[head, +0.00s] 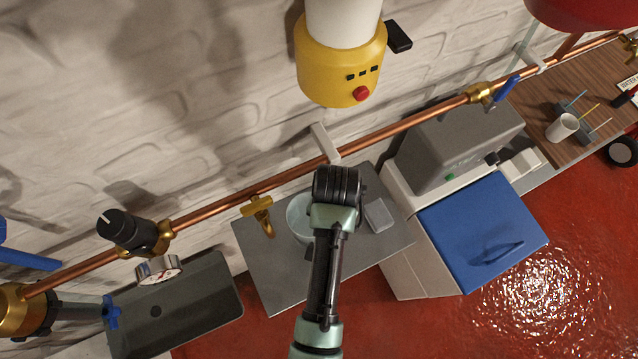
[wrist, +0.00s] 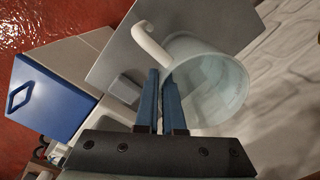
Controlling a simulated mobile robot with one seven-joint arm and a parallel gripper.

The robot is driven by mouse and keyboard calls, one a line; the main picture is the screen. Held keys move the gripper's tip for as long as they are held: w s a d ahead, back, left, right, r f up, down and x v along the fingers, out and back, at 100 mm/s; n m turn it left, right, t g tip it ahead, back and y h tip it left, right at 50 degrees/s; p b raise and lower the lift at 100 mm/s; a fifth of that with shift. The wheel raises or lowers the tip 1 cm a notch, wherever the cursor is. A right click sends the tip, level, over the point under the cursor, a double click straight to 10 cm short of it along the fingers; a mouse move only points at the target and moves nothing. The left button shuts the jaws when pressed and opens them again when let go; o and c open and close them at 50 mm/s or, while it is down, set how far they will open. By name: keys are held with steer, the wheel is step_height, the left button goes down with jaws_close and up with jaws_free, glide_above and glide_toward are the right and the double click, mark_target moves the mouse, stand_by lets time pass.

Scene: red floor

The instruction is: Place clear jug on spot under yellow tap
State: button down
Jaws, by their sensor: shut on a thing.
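The clear jug (wrist: 208,82) is pale and see-through, with a whitish handle (wrist: 150,44). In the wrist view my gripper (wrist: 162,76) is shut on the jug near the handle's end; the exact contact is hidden. In the head view the jug (head: 299,218) is over the grey counter (head: 272,288), partly hidden by my arm. I cannot tell whether it touches the counter. The yellow tap (head: 258,213) is on the copper pipe, just left of the jug. No marked spot can be made out under it.
A grey block (head: 379,215) lies on the counter right of my arm. A blue-fronted cabinet (head: 484,232) with a grey box (head: 455,145) above stands further right. The copper pipe (head: 395,130) runs along the wall, below a yellow-and-white device (head: 340,65).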

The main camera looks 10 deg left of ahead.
step_height(320, 180, down, 6)
steer(key=shift+f, duration=0.2)
steer(key=shift+d, duration=0.1)
steer(key=shift+f, duration=0.2)
steer(key=c, duration=1)
jaws_free()
steer(key=shift+c, duration=0.2)
steer(key=shift+r, duration=0.15)
